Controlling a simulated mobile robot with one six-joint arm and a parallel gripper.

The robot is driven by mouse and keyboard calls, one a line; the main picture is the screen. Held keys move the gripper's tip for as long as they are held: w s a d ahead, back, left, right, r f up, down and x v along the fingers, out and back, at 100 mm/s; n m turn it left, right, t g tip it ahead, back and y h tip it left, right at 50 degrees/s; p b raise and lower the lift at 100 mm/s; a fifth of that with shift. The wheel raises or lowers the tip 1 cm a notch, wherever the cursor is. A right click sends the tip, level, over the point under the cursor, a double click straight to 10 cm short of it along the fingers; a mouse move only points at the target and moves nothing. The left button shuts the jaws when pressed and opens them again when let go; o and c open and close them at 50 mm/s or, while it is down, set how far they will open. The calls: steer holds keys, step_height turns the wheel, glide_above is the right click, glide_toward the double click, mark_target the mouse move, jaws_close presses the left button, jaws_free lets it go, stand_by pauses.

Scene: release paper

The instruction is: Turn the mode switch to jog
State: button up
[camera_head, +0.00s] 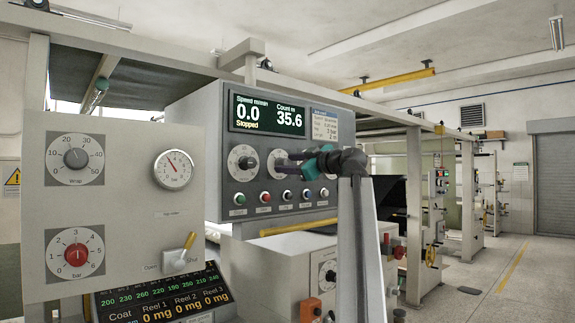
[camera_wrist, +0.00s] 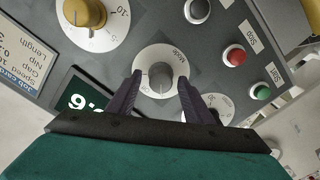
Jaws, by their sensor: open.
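The mode switch (camera_wrist: 160,75) is a grey knob on a round white plate marked "Mode", on a dark grey panel. In the wrist view it is in the upper middle, upside down; its other position labels are not readable. My gripper (camera_wrist: 160,84) is open, its two dark fingers on either side of the knob with a gap at each side. In the head view my gripper (camera_head: 284,162) reaches from the right in front of the switch plate (camera_head: 273,172) and hides part of it. I cannot tell how deep the fingertips are over the knob.
A yellow knob (camera_wrist: 88,12) and another dial (camera_wrist: 218,108) flank the switch. A red Stop button (camera_wrist: 235,55) and green Start button (camera_wrist: 262,91) are close by. The display (camera_head: 268,114) above reads "Stopped". A gauge panel (camera_head: 118,215) stands at the left.

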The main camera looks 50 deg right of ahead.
steer(key=shift+f, duration=0.1)
steer(key=shift+s, duration=0.6)
steer(key=s+a+b, duration=0.1)
steer(key=s, duration=1.1)
steer(key=shift+s, duration=0.3)
